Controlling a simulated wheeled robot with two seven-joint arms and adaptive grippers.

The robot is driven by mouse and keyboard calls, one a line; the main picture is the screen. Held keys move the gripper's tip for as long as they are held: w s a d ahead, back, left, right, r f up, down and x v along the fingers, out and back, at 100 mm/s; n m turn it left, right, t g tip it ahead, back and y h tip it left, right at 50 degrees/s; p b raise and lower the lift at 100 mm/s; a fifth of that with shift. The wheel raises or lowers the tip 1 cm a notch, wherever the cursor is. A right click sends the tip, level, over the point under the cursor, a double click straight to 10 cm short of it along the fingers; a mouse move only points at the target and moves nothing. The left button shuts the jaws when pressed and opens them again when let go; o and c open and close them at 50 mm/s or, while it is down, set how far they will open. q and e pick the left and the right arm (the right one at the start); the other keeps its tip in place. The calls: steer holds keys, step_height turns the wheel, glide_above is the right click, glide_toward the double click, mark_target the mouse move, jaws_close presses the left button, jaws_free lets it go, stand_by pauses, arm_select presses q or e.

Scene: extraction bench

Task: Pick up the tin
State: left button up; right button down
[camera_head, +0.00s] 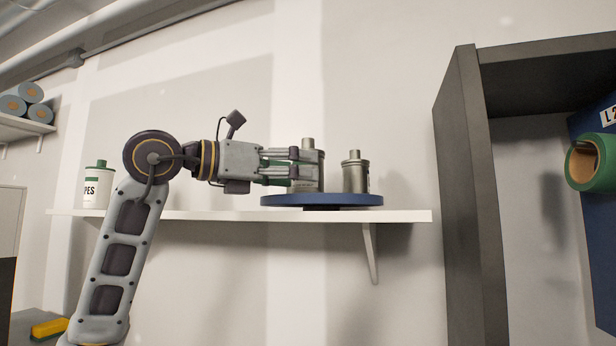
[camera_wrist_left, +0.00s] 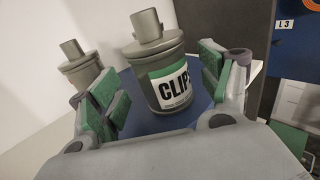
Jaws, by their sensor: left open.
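A grey metal tin with a narrow neck (camera_head: 308,143) stands upright on a blue round turntable (camera_head: 340,200). In the left wrist view this tin (camera_wrist_left: 160,66) has a white and green label reading "CLIP", its end hidden. A second grey tin (camera_head: 355,174) stands beside it on the turntable and shows at the left of the wrist view (camera_wrist_left: 84,66). My left gripper (camera_head: 305,168) reaches in from the left and is open. Its green-padded fingers are on either side of the labelled tin. My right gripper is not in view.
The turntable sits on a white wall shelf (camera_head: 405,215). A white container with a green cap (camera_head: 98,186) stands at the shelf's left end. A dark cabinet (camera_head: 468,150) rises to the right, with a green roll (camera_head: 592,163). Clear air lies above the shelf.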

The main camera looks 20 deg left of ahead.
arm_select(q)
steer(key=x, duration=0.2)
steer(key=shift+w+d+p, duration=0.2)
steer(key=shift+d+p, duration=0.15)
steer(key=shift+w+d, duration=0.2)
steer(key=shift+w, duration=0.05)
steer(key=shift+a, duration=0.1)
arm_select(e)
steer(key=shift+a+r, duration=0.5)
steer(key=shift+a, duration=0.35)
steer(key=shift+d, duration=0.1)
arm_select(q)
steer(key=c, duration=1.5)
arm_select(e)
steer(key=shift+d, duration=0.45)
arm_select(q)
steer(key=shift+s+r, duration=0.1)
steer(key=shift+r, duration=0.15)
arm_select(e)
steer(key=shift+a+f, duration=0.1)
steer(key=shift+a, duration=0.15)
